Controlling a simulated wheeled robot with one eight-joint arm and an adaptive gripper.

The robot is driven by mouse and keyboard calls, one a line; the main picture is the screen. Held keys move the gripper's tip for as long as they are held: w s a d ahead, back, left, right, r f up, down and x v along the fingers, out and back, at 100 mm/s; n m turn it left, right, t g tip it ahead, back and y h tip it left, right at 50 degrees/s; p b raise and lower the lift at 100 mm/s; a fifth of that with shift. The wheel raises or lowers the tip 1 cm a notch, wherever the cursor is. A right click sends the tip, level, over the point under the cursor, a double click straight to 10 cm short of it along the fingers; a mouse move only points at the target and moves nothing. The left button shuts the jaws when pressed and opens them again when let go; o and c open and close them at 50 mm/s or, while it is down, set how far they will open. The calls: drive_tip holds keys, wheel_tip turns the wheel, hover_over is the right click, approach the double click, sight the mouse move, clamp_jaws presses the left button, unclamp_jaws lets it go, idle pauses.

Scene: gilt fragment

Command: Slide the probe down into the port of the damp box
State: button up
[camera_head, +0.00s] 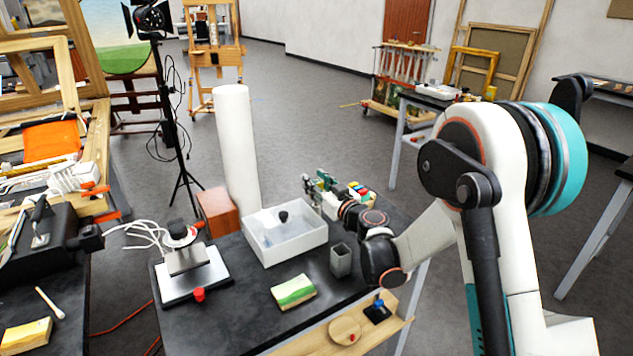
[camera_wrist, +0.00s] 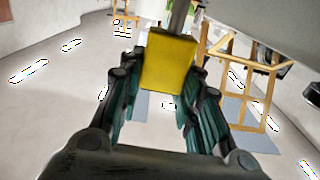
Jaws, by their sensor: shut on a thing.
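The damp box (camera_head: 284,240) is a pale, translucent box in the middle of the dark table. A small black round fitting (camera_head: 283,216) stands up from its top, and I cannot tell whether this is the port. My gripper (camera_head: 316,187) is above the table, near the box's far right corner. In the wrist view my gripper (camera_wrist: 163,78) is shut on the yellow block of the probe (camera_wrist: 168,62). A grey metal rod (camera_wrist: 181,16) runs from the block past the top edge of that view. The probe is not clear in the head view.
A tall white roll (camera_head: 236,145) stands behind the box. A grey open cup (camera_head: 341,261) and a green-and-cream block (camera_head: 293,292) are in front. A metal stand (camera_head: 194,276) with a red knob is at left. Small coloured items (camera_head: 358,189) show beside my wrist.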

drive_tip(key=shift+f, duration=0.55)
drive_tip(key=o, duration=1.1)
drive_tip(key=shift+s, duration=0.1)
drive_tip(key=v, duration=1.2)
